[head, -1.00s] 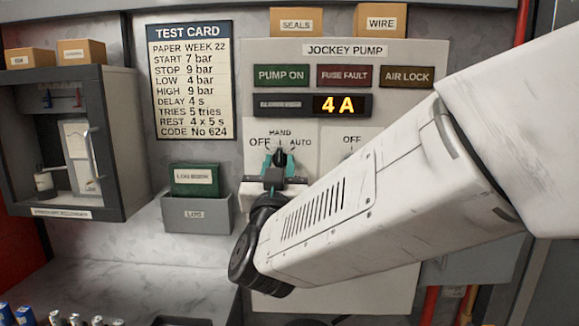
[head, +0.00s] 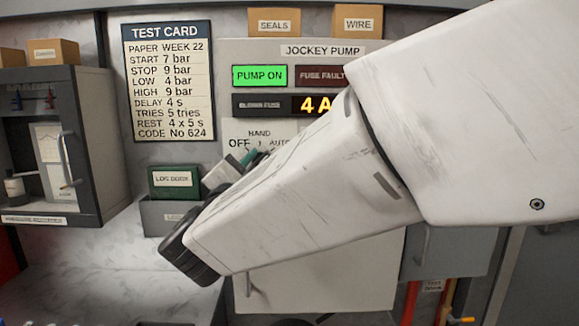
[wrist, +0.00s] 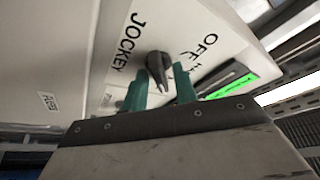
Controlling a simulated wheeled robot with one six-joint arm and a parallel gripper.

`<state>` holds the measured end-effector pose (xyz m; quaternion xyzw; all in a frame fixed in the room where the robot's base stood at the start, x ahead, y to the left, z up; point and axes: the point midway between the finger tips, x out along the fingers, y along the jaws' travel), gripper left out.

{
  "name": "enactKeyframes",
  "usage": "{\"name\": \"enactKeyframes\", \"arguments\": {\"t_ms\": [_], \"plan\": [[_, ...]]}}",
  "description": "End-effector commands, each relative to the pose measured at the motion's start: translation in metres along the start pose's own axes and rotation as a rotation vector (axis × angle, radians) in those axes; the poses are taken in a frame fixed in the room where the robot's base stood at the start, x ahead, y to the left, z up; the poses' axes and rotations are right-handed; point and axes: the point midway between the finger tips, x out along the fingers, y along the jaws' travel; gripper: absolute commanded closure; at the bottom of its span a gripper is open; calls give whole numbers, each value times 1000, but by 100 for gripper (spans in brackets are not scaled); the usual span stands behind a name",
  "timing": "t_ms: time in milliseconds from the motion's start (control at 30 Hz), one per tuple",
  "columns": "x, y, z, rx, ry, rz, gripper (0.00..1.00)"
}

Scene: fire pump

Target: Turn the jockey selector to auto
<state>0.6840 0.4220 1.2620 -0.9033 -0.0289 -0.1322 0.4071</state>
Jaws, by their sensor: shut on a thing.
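The jockey selector is a dark knob (wrist: 158,68) on a white plate marked OFF, HAND and AUTO (head: 236,130). In the head view my arm hides the knob, and AUTO is partly covered. My gripper (wrist: 161,82) has two teal fingers, one on each side of the knob, and is shut on it. A teal finger also shows in the head view, where my gripper (head: 250,158) is tilted beside the plate. I cannot tell which mark the knob points to.
The PUMP ON lamp (head: 259,75) is lit green. The FUSE FAULT lamp (head: 322,75) is dark. An amber display (head: 312,105) is partly hidden by my arm. A green log book (head: 174,180) stands in a grey holder at left, near my wrist.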

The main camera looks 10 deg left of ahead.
Motion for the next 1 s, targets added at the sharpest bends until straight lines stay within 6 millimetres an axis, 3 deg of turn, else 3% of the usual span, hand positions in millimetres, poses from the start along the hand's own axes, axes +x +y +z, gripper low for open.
{"name": "enactKeyframes", "arguments": {"t_ms": [667,700,1000], "plan": [[1,-1,0,54,0,22,94],[0,-1,0,54,0,22,66],[-2,-1,0,54,-1,21,66]]}}
